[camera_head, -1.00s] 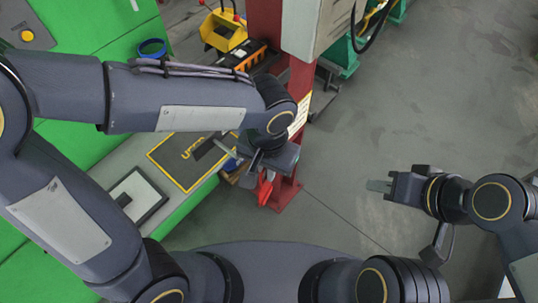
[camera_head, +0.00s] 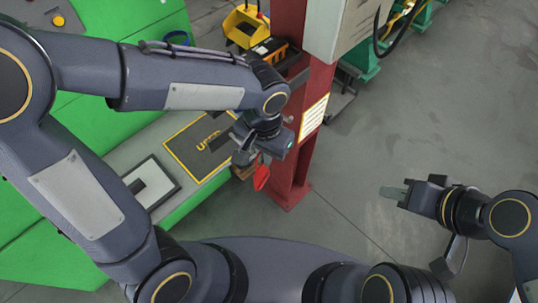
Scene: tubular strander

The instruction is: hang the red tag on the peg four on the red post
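The red tag (camera_head: 262,178) hangs just below my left gripper (camera_head: 254,158), which appears shut on its upper end. The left gripper is close to the left side of the red post (camera_head: 292,163), with a small gap of view between tag and post. A small grey stub (camera_head: 289,119) shows on the post beside the gripper; I cannot tell which peg it is. Other pegs are hidden or too small to see. My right gripper (camera_head: 393,192) is over bare floor at the right, far from the post, and its fingers overlap in view.
A sheet with a yellow edge (camera_head: 314,117) is on the post, below a grey cabinet (camera_head: 338,28). A green machine bed (camera_head: 110,105) with a black mat (camera_head: 198,146) lies left. A yellow bin (camera_head: 245,24) stands behind.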

